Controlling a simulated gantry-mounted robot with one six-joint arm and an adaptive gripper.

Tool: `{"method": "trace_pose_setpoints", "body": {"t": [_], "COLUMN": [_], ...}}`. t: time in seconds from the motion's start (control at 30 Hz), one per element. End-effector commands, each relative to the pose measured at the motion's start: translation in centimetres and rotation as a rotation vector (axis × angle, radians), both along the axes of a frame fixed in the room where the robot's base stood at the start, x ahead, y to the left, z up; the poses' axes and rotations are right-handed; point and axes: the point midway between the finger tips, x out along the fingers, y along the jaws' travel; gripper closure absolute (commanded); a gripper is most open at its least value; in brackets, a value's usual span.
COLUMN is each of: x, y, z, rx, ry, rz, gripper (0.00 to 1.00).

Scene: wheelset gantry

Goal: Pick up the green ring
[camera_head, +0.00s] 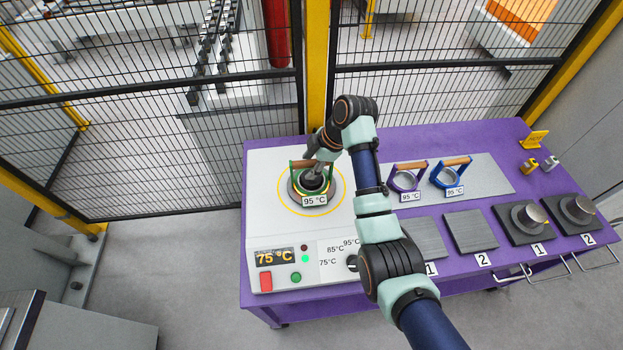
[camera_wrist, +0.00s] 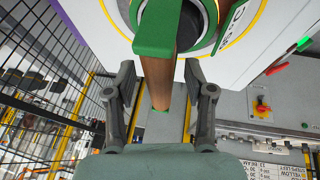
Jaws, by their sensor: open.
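The green ring (camera_head: 294,178) sits on the round heater spot of the white panel, with a "95 °C" tag in front. Its brown wooden handle (camera_head: 324,162) spans the top. In the wrist view the handle (camera_wrist: 158,80) runs between the two fingers of my gripper (camera_wrist: 162,78), with a green bracket (camera_wrist: 158,42) at its near end. My gripper is open, with a gap on each side of the handle. In the head view my gripper (camera_head: 316,158) is over the ring and partly hides it.
The white heater panel (camera_head: 265,215) shows 75 °C on its display (camera_head: 275,257). A purple-handled ring (camera_head: 397,182) and a blue ring (camera_head: 437,180) stand on a grey plate to the right. Numbered plates and blocks line the purple table's (camera_head: 480,140) front. A mesh fence stands behind.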

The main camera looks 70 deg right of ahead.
Motion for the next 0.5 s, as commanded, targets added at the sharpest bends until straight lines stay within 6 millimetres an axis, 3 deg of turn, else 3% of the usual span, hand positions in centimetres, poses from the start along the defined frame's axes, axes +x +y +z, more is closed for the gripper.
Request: {"method": "trace_pose_setpoints", "body": {"t": [0.5], "x": [-0.04], "y": [0.03], "z": [-0.47], "rx": [0.001], "ry": [0.001], "rz": [0.000], "gripper": [0.46]}}
